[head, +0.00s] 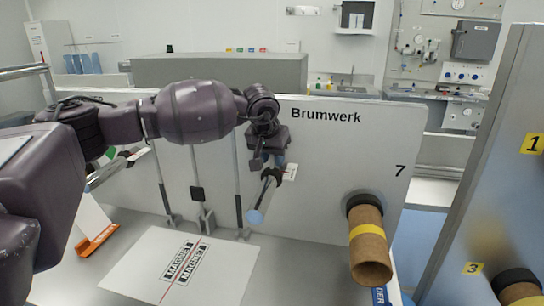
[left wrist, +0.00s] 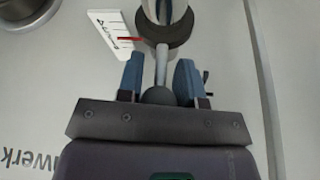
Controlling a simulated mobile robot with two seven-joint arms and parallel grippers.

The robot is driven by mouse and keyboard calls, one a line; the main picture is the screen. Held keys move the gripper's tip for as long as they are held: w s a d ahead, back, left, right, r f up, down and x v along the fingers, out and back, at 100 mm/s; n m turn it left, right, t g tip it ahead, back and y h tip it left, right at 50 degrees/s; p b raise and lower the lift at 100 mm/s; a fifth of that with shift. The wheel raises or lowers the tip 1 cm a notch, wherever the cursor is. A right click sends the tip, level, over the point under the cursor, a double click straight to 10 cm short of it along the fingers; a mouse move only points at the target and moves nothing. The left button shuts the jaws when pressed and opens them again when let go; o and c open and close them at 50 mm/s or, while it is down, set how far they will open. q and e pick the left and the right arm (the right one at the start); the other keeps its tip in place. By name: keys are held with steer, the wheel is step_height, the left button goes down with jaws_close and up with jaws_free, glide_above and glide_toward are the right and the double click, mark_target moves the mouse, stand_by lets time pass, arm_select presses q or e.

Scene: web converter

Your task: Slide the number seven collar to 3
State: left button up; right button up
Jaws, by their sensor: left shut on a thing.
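A dark collar (head: 272,175) sits around a light shaft with a pale blue end (head: 256,216) that sticks out from the white panel. A small white scale card (head: 291,172) is beside it. In the left wrist view the dark collar (left wrist: 168,27) has a grey stem ending in a round knob (left wrist: 160,95).
Vertical rods (head: 197,180) stand left of the shaft. A white sheet (head: 190,268) lies on the surface below. A grey post (head: 475,200) with yellow labels stands at right.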

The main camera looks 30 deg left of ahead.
arm_select(q)
jaws_close()
steer(key=shift+s+d+b, duration=0.1)
steer(key=shift+s+b, duration=0.3)
steer(key=shift+b, duration=0.15)
steer(key=shift+s, duration=0.1)
arm_select(e)
steer(key=shift+w+f, duration=0.1)
steer(key=shift+f, duration=0.2)
arm_select(q)
steer(key=o, duration=0.9)
jaws_free()
arm_select(e)
steer(key=shift+w, duration=0.1)
arm_select(q)
steer(key=shift+r, duration=0.15)
steer(key=b+v, duration=0.1)
steer(key=v, duration=0.9)
steer(key=shift+s+r, duration=0.2)
steer(key=shift+r, duration=0.05)
arm_select(e)
steer(key=shift+w+a+f, duration=0.1)
steer(key=shift+w+f, duration=0.1)
steer(key=shift+w, duration=0.15)
